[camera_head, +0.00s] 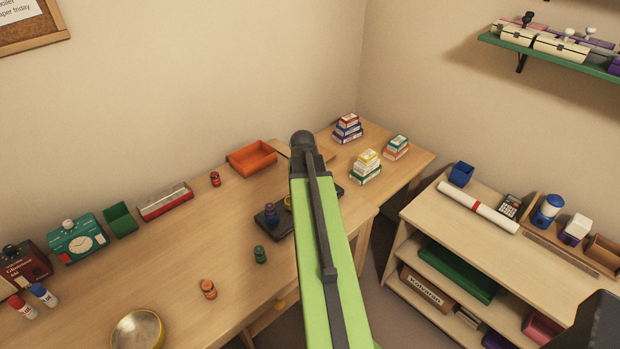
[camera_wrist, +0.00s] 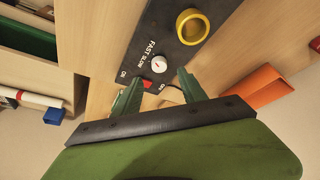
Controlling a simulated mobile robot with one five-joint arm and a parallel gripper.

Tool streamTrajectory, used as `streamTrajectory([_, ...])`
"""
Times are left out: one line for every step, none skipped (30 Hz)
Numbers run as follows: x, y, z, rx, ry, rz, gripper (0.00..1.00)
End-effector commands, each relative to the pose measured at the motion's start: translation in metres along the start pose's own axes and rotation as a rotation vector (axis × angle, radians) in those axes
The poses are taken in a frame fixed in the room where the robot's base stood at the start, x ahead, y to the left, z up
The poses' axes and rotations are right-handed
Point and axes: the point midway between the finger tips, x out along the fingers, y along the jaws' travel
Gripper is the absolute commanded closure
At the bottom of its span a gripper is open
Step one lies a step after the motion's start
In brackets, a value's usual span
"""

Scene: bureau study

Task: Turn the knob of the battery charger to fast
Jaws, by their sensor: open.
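The battery charger looks to be the dark panel (camera_wrist: 150,35) in the wrist view. It carries a round white knob (camera_wrist: 158,64) with a small red mark and the words FAST and SLOW printed beside it. Which word the mark points to is too small to tell. A red switch (camera_wrist: 147,84) sits below the knob, with ON labels near it. My gripper (camera_wrist: 157,88) is open, its two green fingers apart on either side just below the knob, not visibly touching it. In the head view the dark panel (camera_head: 269,224) is partly hidden behind my arm.
A yellow ring (camera_wrist: 192,27) stands on the panel above the knob. An orange tray (camera_head: 252,158) lies behind. Small green (camera_head: 260,254) and orange (camera_head: 208,289) objects stand in front on the desk. Stacked boxes (camera_head: 366,167) stand right.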

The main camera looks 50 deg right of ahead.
Motion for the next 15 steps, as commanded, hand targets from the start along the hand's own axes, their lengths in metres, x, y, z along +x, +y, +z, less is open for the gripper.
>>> streamTrajectory([-0.026,0.001,-0.003,0.0,0.0,0.0,0.51])
streamTrajectory([-0.033,0.001,-0.003,0.0,0.0,0.0,0.51])
streamTrajectory([-0.043,0.001,-0.003,0.0,0.0,0.0,0.51])
streamTrajectory([-0.05,0.001,-0.003,0.0,0.0,0.0,0.51])
streamTrajectory([-0.058,0.001,-0.003,0.0,0.0,0.0,0.51])
streamTrajectory([-0.067,0.001,-0.003,0.0,0.0,0.0,0.51])
streamTrajectory([-0.075,0.001,-0.003,0.0,0.0,0.0,0.51])
streamTrajectory([-0.082,0.001,-0.003,0.0,0.0,0.0,0.51])
streamTrajectory([-0.09,0.001,-0.003,0.0,0.0,0.0,0.51])
streamTrajectory([-0.095,0.001,-0.003,0.0,0.0,0.0,0.51])
streamTrajectory([-0.099,0.001,-0.003,0.0,0.0,0.0,0.51])
streamTrajectory([-0.104,0.001,-0.002,0.0,0.0,0.0,0.51])
streamTrajectory([-0.106,0.0,-0.002,0.0,0.0,0.0,0.51])
streamTrajectory([-0.107,0.0,-0.002,0.0,0.0,0.0,0.51])
streamTrajectory([-0.108,0.0,-0.001,0.0,0.0,0.0,0.51])
